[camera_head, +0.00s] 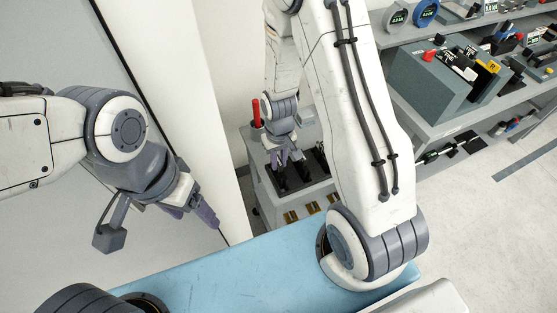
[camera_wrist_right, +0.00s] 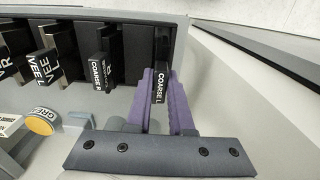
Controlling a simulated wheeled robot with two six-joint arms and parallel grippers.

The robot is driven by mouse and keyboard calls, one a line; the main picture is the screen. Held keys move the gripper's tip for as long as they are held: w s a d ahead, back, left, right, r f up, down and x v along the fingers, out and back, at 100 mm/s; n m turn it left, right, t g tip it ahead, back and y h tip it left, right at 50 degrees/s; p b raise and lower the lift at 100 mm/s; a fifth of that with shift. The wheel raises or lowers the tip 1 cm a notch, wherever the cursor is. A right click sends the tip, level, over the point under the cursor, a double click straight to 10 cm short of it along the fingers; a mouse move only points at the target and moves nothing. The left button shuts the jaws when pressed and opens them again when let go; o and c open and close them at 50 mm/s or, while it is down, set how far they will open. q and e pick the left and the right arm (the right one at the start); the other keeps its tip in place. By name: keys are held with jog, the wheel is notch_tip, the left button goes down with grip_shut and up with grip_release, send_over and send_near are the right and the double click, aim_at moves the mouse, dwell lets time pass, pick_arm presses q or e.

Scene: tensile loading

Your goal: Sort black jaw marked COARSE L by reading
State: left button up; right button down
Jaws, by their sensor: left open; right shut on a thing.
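My right gripper (camera_wrist_right: 160,98) is shut on the black jaw marked COARSE L (camera_wrist_right: 162,72), with a purple finger on each side. The jaw's white lettering faces the right wrist camera, and it stands at the end of a dark slotted tray. The black jaw marked COARSE R (camera_wrist_right: 97,70) is beside it on the left, apart from the fingers. In the head view my right gripper (camera_head: 283,158) is over the dark tray (camera_head: 318,160) on a grey cart, and the held jaw is hard to make out. My left gripper (camera_head: 206,212) is open and empty, away from the cart.
More black jaws, some marked VEE (camera_wrist_right: 50,62), stand left in the tray. A yellow-topped container (camera_wrist_right: 41,125) sits before it. A red-handled thing (camera_head: 256,113) and brass pieces (camera_head: 291,217) are on the cart. Shelving (camera_head: 440,135) with a grey bin (camera_head: 428,85) stands right.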

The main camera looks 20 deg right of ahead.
jog(key=shift+f+b, duration=0.65)
jog(key=shift+f, duration=0.25)
jog(key=c, duration=0.7)
grip_release()
notch_tip(320, 180, up, 10)
jog(key=shift+r+b, duration=0.25)
jog(key=shift+b, duration=0.05)
